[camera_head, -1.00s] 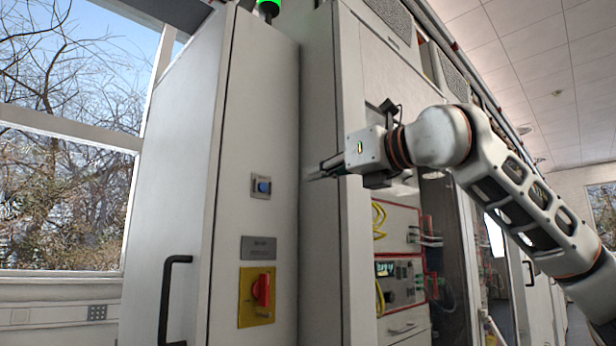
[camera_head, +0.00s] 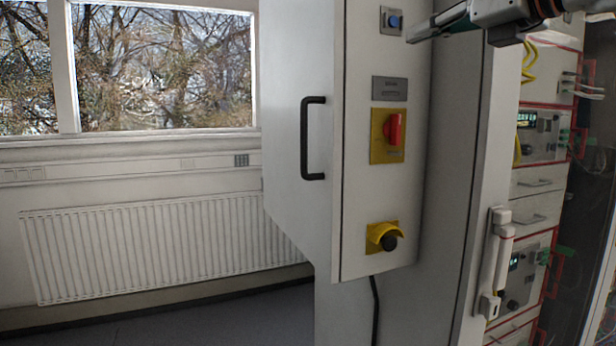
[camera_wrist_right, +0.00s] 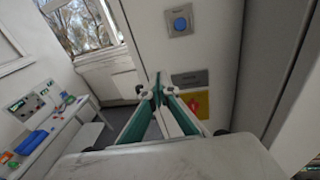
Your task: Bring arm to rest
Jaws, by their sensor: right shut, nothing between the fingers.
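My right gripper (camera_head: 437,30) comes in from the upper right of the head view, its fingers pointing left in front of the cabinet. It is shut and empty. In the right wrist view its fingertips (camera_wrist_right: 158,88) meet in front of the cabinet face. A blue push button (camera_head: 392,20) on a grey plate is just left of the fingertips in the head view; it also shows in the right wrist view (camera_wrist_right: 180,23), above the fingertips. I cannot tell whether they touch the cabinet, but they look apart from the button. My left gripper is out of view.
The cabinet (camera_head: 355,220) carries a red rotary switch (camera_head: 395,129), a black-and-yellow knob (camera_head: 384,238) and a black handle (camera_head: 313,138). Racked instruments (camera_head: 540,140) stand right. A radiator (camera_head: 150,245) lies under the window. The floor (camera_head: 230,320) at lower left is clear.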

